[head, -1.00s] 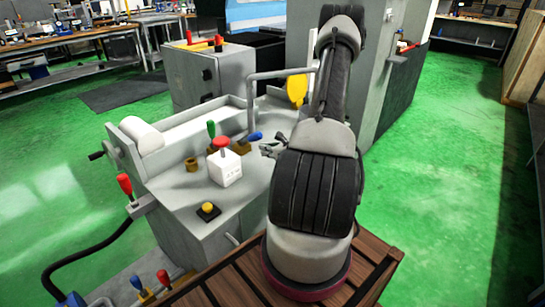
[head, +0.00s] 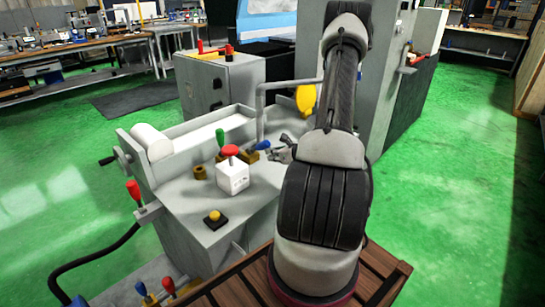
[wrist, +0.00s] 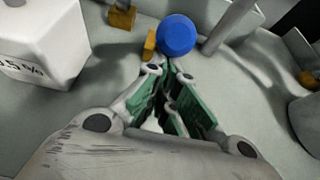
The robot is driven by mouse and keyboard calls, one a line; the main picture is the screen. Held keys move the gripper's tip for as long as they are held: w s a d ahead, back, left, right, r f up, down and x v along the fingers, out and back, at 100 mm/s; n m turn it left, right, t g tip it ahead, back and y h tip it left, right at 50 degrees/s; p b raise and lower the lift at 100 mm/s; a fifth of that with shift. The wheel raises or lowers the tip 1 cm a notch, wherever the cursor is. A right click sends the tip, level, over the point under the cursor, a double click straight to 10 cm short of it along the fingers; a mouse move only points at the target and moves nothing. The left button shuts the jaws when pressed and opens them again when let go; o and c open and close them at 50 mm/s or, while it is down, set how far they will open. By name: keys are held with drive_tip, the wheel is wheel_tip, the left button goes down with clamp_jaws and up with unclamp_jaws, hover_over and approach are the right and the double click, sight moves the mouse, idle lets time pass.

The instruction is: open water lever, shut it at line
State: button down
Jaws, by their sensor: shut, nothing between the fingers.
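A lever with a blue grip (head: 262,145) on a brass body stands on the grinder's grey deck in the head view. Its round blue end shows in the wrist view (wrist: 176,35), just beyond my fingertips. A green-gripped lever (head: 220,138) stands to its left. No label shows which lever is for water, and I cannot make out a line. My gripper (head: 281,154) is low over the deck, right of the blue grip. In the wrist view its green-padded fingers (wrist: 166,76) come together, shut and empty. Contact with the blue grip cannot be told.
A white box (head: 233,178) with a red knob stands left of the gripper. A bent grey pipe (head: 261,112) rises behind the blue lever, with a yellow part (head: 306,98) nearby. A yellow button (head: 214,216) sits at the deck's front. Green floor is clear at right.

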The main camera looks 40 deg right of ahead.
drive_tip(key=w+r, duration=0.2)
drive_tip(key=w+r+g, duration=0.1)
drive_tip(key=w+r, duration=0.1)
drive_tip(key=r, duration=0.1)
drive_tip(key=w+a+r+g, duration=0.1)
drive_tip(key=w+r, duration=0.1)
drive_tip(key=shift+w+r, duration=0.1)
drive_tip(key=shift+r, duration=0.25)
drive_tip(key=shift+w+a+r, duration=0.1)
drive_tip(key=shift+w+r, duration=0.2)
drive_tip(key=shift+w, duration=0.3)
drive_tip(key=shift+w+r, duration=0.25)
drive_tip(key=shift+w, duration=0.3)
drive_tip(key=shift+w+r, duration=0.15)
